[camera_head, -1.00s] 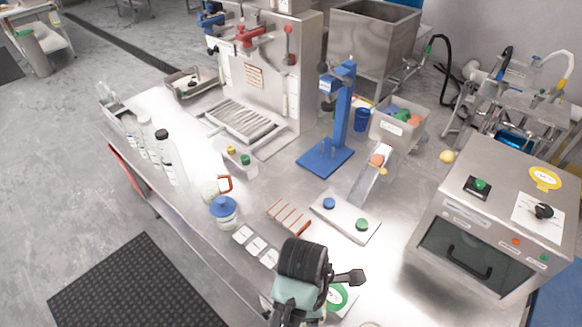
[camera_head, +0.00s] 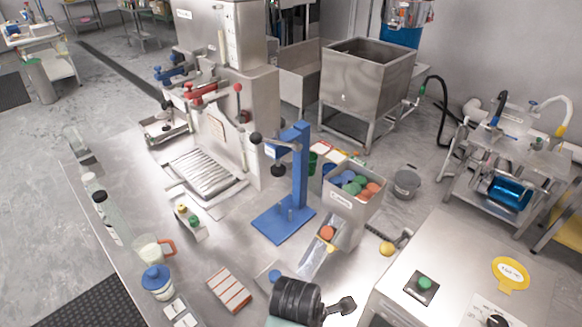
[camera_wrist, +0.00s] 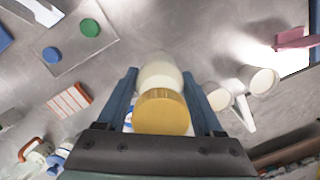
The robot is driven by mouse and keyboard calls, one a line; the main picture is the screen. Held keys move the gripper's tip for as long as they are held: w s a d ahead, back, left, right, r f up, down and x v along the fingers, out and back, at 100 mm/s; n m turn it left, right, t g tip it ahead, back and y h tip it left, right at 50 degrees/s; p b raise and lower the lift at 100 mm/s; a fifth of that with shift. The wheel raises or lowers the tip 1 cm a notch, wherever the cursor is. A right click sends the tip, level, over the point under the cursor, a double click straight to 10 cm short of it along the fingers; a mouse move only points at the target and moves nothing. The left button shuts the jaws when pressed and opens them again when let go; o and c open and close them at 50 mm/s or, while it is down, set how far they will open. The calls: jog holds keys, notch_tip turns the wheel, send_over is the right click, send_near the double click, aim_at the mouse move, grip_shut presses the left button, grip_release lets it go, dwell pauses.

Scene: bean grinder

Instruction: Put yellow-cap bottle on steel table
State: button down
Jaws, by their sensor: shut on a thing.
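The yellow-cap bottle (camera_wrist: 158,75) shows in the wrist view, with a white body and a wide yellow cap (camera_wrist: 163,112) facing the camera. My gripper (camera_wrist: 162,80) is shut on it, with one blue finger on each side. In the head view only my dark wrist (camera_head: 297,300) shows at the bottom edge; the fingers and the bottle are hidden there. The steel worktop (camera_head: 232,248) fills the middle of the head view, and a steel surface also lies below the bottle in the wrist view. I cannot tell the bottle's height above it.
A steel box with a green button (camera_head: 425,283) is at right. White cups (camera_wrist: 263,80) show beside my gripper.

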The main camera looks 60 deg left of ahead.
notch_tip(320, 180, down, 9)
jog(key=shift+f+p, duration=0.2)
jog(key=shift+p, duration=0.1)
jog(key=shift+f, duration=0.1)
jog(key=shift+c, duration=0.2)
grip_release()
jog(key=shift+f, duration=0.1)
